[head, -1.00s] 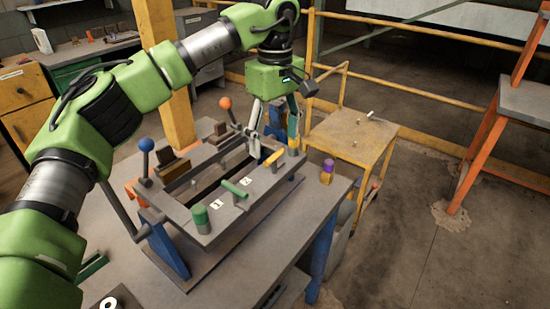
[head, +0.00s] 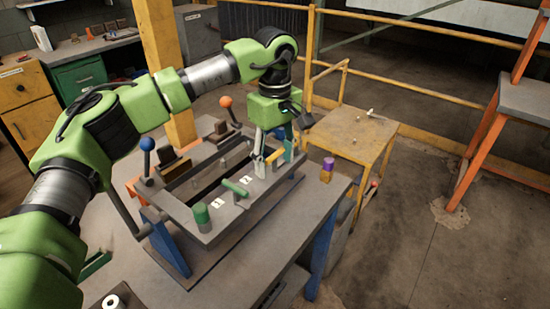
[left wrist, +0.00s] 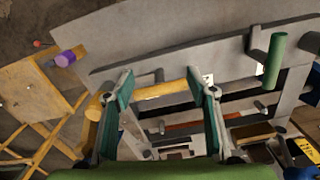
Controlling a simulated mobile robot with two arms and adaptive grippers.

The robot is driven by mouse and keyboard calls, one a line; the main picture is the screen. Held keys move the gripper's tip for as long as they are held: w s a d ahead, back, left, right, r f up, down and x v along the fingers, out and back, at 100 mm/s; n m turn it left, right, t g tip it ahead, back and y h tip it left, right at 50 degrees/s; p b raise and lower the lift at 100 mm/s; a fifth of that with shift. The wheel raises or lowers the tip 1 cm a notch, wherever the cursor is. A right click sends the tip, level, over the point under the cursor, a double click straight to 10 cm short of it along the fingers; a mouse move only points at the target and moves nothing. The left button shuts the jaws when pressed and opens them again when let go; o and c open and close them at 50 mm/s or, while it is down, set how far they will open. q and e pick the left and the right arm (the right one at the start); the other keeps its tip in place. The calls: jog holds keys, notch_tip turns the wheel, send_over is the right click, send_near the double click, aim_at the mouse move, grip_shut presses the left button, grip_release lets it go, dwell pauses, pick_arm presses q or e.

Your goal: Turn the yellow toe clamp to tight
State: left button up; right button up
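The yellow toe clamp (head: 275,157) is on the far right end of the grey fixture's top, partly hidden by my fingers in the head view. In the left wrist view its yellow bar (left wrist: 160,88) runs across the gap between my fingertips and past the left finger to a rounded end. My left gripper (head: 275,161) points down at the clamp with its fingers spread. The left wrist view shows these teal-padded fingers (left wrist: 167,85) apart. I cannot tell whether they touch the bar. My right gripper is not in view.
A green handle (head: 235,188) and a green-capped post (head: 201,215) stand on the same plate. Levers with a blue ball (head: 147,145) and an orange ball (head: 225,102) rise at the fixture's left and back. A purple-topped piece (head: 328,165) stands near the table's right corner.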

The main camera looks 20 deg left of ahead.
pick_arm(q)
jog(key=shift+n, duration=0.3)
jog(key=shift+w+n, duration=0.1)
jog(key=shift+n, duration=0.2)
jog(key=n, duration=0.4)
jog(key=n+b, duration=0.1)
jog(key=n, duration=0.2)
jog(key=shift+r+n, duration=0.1)
jog(key=shift+n, duration=0.3)
jog(key=n, duration=0.4)
jog(key=shift+r+n+b, duration=0.1)
jog(key=shift+n+b, duration=0.25)
jog(key=shift+n, duration=2.15)
jog(key=shift+w, duration=0.1)
jog(key=shift+a, duration=0.1)
